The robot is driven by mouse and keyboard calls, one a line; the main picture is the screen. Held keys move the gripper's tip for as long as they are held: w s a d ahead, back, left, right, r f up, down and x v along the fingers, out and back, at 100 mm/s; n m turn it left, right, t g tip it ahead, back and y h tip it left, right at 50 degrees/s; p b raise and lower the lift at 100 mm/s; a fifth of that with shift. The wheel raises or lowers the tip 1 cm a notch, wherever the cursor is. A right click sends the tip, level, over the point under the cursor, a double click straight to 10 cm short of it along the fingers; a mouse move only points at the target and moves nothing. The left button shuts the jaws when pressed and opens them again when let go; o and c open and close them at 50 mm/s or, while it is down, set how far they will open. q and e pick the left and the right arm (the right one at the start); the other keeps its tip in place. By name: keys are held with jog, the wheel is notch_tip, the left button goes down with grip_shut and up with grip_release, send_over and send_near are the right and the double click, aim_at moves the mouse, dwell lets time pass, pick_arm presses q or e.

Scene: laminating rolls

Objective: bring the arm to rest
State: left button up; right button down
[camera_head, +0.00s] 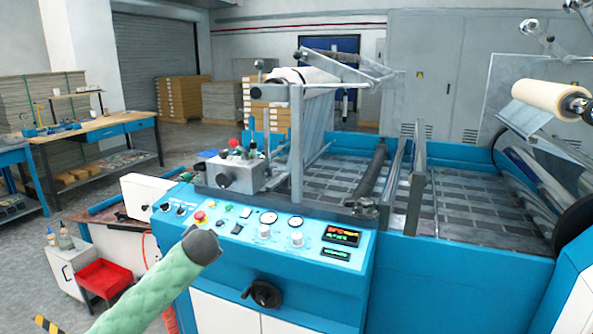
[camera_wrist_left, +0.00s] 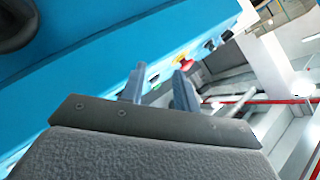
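My left arm (camera_head: 150,292), in a pale green quilted sleeve, comes in from the bottom left in the head view. Its dark grey wrist end stands in front of the blue control panel (camera_head: 275,232) of the laminating machine. The fingers are hidden there. In the left wrist view my left gripper (camera_wrist_left: 159,82) shows two blue-grey fingers apart, with nothing seen between them. The blue machine front lies beyond them. I cannot tell the exact gap to the panel. My right gripper and arm are in neither view.
A red emergency button (camera_head: 200,216), dials and a black handwheel (camera_head: 262,294) are on the machine's front. A red bin (camera_head: 102,277) and white cabinet (camera_head: 62,268) stand at the left. A workbench (camera_head: 98,128) is farther back. Open floor lies between.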

pick_arm(q)
jog(key=s+d+f+n+g+h, duration=0.1)
jog(key=s+d+f, duration=0.2)
jog(key=s, duration=0.5)
jog(key=s+d+f+g+h+p, duration=0.15)
jog(key=s+d+f, duration=0.25)
jog(key=s, duration=0.4)
jog(key=s+d+f+n+g+h, duration=0.1)
jog(key=s+d+f+h, duration=0.15)
jog(key=s, duration=0.65)
jog(key=s+d+f+n+g, duration=0.1)
jog(key=s+f+g, duration=0.1)
jog(key=s+f, duration=0.4)
jog(key=s+d+f+g+p, duration=0.1)
jog(key=s+f, duration=0.5)
jog(key=s, duration=0.8)
jog(key=s+d+f+n+g, duration=0.1)
jog(key=s+f+g, duration=0.2)
jog(key=s+f, duration=0.4)
jog(key=s, duration=0.3)
jog(key=shift+d+n, duration=0.3)
jog(key=shift+d, duration=0.05)
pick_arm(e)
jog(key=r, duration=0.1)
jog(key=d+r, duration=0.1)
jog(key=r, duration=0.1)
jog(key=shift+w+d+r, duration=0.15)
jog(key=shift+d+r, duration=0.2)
pick_arm(q)
jog(key=shift+s+f, duration=0.1)
